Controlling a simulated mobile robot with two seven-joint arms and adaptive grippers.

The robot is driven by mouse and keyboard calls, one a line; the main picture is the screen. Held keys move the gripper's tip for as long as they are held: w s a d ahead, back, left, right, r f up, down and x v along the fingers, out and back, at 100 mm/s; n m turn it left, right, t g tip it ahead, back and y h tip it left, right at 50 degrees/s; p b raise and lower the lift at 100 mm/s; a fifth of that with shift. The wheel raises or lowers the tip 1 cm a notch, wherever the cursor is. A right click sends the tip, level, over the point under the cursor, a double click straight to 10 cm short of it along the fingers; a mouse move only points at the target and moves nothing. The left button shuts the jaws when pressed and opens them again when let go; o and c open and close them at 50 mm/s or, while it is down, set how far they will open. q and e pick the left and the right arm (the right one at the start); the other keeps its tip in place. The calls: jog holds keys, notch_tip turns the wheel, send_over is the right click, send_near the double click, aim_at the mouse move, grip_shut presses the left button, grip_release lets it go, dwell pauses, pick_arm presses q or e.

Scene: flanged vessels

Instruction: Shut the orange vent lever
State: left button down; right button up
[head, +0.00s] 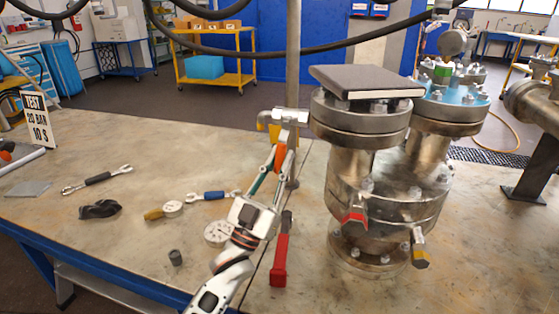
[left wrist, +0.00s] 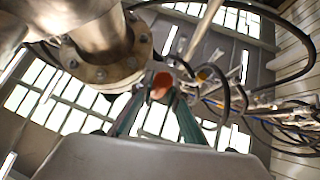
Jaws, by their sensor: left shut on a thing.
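The orange vent lever (head: 281,157) hangs down, slightly tilted, below a small metal valve (head: 290,117) at the left side of the flanged vessel's top flange (head: 360,118). My left gripper (head: 276,163) reaches up to the lever from below and is shut on it. In the left wrist view the orange lever end (left wrist: 161,84) sits between the two teal fingers (left wrist: 158,100). The fingers partly hide the lever. My right gripper is in neither view.
A red lever (head: 355,215) and a yellow lever (head: 420,258) stick out lower down. A red-handled tool (head: 281,258), gauges (head: 217,233) and wrenches (head: 98,179) lie on the bench. A thin post (head: 293,70) stands behind the valve.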

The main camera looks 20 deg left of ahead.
pick_arm(q)
jog(key=shift+d+n+t+y, duration=0.2)
jog(key=shift+n+t+y, duration=0.1)
jog(key=shift+n+y, duration=0.35)
jog(key=shift+d+n+t+y, duration=0.25)
jog(key=shift+n+y, duration=0.2)
jog(key=shift+n, duration=0.3)
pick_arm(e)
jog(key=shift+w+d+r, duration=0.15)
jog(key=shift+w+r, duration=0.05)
pick_arm(q)
jog(key=shift+r, duration=0.1)
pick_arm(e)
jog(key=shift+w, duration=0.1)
pick_arm(q)
jog(key=c, duration=1.9)
grip_release()
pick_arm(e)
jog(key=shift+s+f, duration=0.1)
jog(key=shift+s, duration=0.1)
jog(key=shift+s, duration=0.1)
pick_arm(q)
jog(key=v, duration=1.2)
